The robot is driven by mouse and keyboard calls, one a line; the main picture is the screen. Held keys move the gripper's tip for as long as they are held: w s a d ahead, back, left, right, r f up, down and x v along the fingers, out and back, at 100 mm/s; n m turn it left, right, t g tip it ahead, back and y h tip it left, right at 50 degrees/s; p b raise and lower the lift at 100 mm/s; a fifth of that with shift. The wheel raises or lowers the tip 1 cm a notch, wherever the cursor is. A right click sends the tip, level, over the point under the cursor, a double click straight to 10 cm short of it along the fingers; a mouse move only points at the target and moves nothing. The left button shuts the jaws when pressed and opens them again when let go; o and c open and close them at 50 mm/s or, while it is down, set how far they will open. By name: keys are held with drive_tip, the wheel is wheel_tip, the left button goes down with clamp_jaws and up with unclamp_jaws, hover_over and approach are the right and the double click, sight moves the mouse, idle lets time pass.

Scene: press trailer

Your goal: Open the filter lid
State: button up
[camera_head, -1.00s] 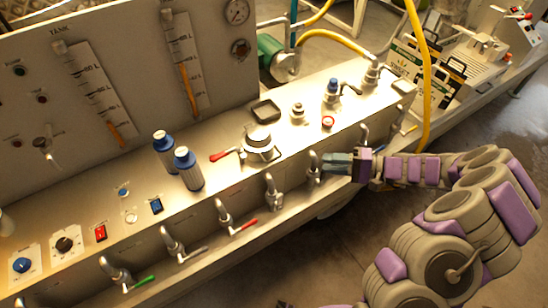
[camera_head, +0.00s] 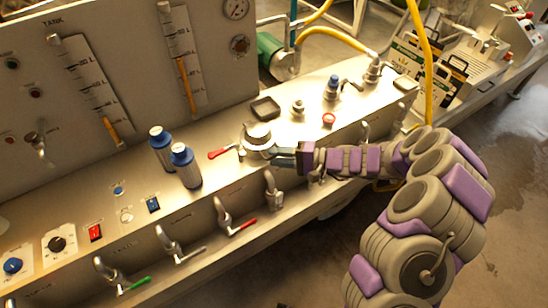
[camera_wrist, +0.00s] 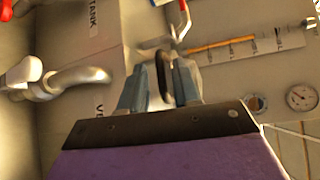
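The filter lid (camera_head: 258,134) is a round metal cap on top of the panel bench, beside a red-handled lever (camera_head: 222,153). It looks closed. My gripper (camera_head: 281,157) is at the lid's right front edge, pointing left at it. In the wrist view my gripper (camera_wrist: 158,82) has its two blue-grey fingers apart. A dark, narrow, rounded piece (camera_wrist: 163,75) shows between them; I cannot tell whether the fingers touch it. A metal rod with a red end (camera_wrist: 182,22) lies just beyond the fingertips.
Two blue-capped bottles (camera_head: 183,164) stand left of the lid. A black square dish (camera_head: 265,107) sits behind it. The tank panel (camera_head: 130,45) rises behind.

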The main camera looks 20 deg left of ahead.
drive_tip(key=shift+s+a+f, duration=0.1)
drive_tip(key=shift+a, duration=0.65)
drive_tip(key=shift+c, duration=0.2)
clamp_jaws()
drive_tip(key=shift+f, duration=0.1)
